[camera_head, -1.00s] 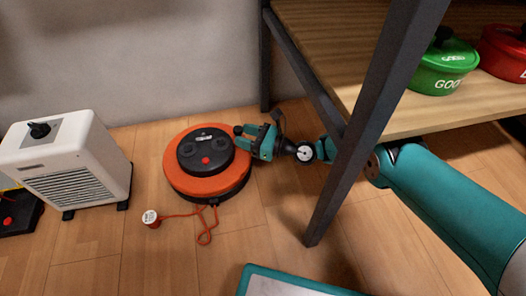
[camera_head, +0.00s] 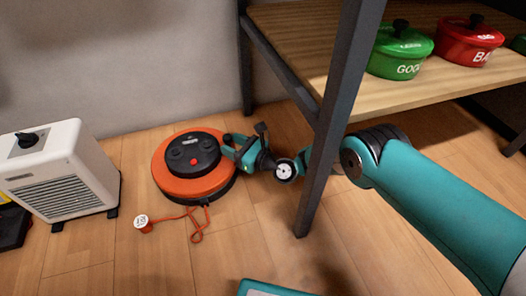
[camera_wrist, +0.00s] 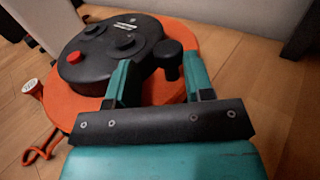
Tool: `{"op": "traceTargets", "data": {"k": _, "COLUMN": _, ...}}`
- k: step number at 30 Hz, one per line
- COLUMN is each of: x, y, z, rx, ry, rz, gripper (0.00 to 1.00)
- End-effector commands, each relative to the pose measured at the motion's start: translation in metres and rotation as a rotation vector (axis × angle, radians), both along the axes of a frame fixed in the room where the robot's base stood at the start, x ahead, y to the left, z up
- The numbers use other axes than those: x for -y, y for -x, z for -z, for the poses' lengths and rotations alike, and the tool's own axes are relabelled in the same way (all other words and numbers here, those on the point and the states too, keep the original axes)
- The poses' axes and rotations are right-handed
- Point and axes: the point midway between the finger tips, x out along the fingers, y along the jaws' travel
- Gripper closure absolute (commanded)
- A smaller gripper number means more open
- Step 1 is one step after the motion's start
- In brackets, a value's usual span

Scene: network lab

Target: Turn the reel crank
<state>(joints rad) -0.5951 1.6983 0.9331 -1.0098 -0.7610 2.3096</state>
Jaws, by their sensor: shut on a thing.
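The orange cable reel (camera_head: 170,187) lies flat on the wooden floor, with a black round hub (camera_head: 192,153) and a red button on top. Its black crank knob (camera_wrist: 168,55) stands up at the hub's edge, toward my gripper. My gripper (camera_head: 236,150) reaches in from the right at floor level. In the wrist view, its two teal fingers (camera_wrist: 160,78) are on either side of the knob, shut on it. The fingers partly hide the near side of the hub and the orange rim.
A shelf's dark metal leg (camera_head: 333,120) stands in front of my arm. Green (camera_head: 402,52) and red (camera_head: 468,42) pots sit on the shelf. A white heater (camera_head: 62,170) stands left of the reel. An orange cord with a plug (camera_head: 142,223) lies in front. A wall is behind.

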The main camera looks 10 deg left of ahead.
Motion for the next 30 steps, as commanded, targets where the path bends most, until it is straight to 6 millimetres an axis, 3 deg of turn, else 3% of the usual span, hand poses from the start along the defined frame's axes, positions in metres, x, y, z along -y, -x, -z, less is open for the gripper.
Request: {"op": "traceTargets", "data": {"k": 30, "x": 0.072, "y": 0.010, "z": -0.001, "rx": -0.003, "ry": 0.002, "rz": 0.002, "gripper": 0.58}}
